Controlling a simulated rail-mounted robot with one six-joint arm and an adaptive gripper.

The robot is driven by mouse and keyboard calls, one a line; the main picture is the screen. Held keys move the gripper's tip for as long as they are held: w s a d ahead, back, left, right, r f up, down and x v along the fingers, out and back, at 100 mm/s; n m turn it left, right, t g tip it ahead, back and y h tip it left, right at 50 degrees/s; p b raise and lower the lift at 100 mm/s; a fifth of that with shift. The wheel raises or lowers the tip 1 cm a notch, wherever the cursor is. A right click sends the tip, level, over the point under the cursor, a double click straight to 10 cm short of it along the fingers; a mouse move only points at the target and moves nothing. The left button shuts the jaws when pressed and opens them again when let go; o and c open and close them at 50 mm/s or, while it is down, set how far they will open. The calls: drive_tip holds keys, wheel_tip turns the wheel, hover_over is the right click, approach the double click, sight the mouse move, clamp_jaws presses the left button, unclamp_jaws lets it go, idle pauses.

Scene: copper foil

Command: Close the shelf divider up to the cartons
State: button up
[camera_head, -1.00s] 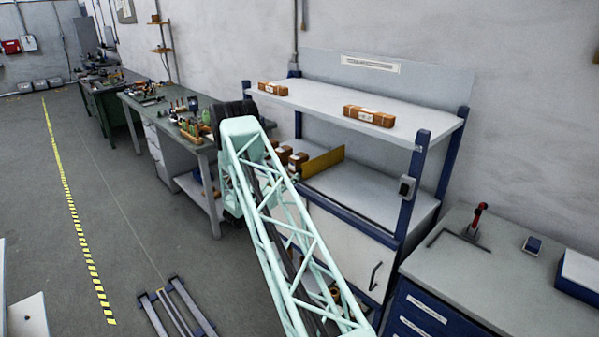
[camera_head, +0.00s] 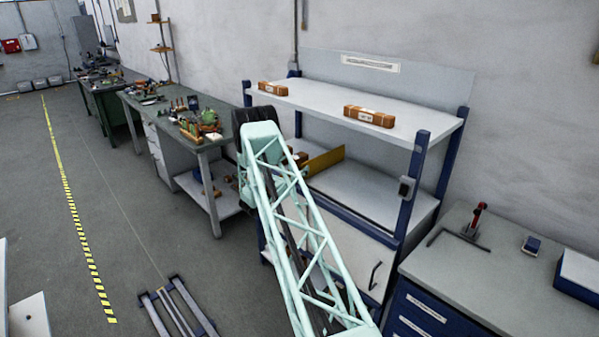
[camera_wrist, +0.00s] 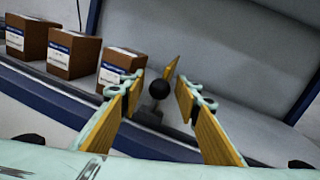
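The yellow shelf divider (camera_head: 325,160) stands upright on the lower shelf, and in the wrist view (camera_wrist: 171,69) it shows nearly edge-on. A black ball knob (camera_wrist: 157,89) is in front of it, between my fingertips in the picture; I cannot tell whether they touch it. Brown cartons with white labels stand in a row left of the divider: the left one (camera_wrist: 26,37), the middle one (camera_wrist: 74,53) and the right one (camera_wrist: 120,67). A gap separates the right carton from the divider. My gripper (camera_wrist: 160,84) is open. In the head view my arm hides the gripper and most of the cartons.
The upper shelf (camera_head: 300,97) carries two brown boxes, one left (camera_head: 272,88) and one right (camera_head: 369,116). A blue post (camera_head: 413,185) stands at the shelf's right front. A workbench (camera_head: 180,125) with tools is on the left. The lower shelf right of the divider is clear.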

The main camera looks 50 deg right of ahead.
drive_tip(key=shift+c, duration=0.4)
clamp_jaws()
drive_tip(key=shift+w+d+f+b, duration=0.1)
drive_tip(key=shift+w+d+b, duration=0.05)
drive_tip(key=shift+w+b, duration=0.7)
drive_tip(key=shift+w+d+b, duration=0.15)
drive_tip(key=shift+w+b, duration=0.2)
drive_tip(key=shift+w, duration=0.35)
drive_tip(key=shift+w+d+b, duration=0.1)
drive_tip(key=shift+w+b, duration=0.2)
drive_tip(key=shift+w, duration=0.4)
drive_tip(key=shift+o, duration=0.4)
unclamp_jaws()
drive_tip(key=a, duration=1.2)
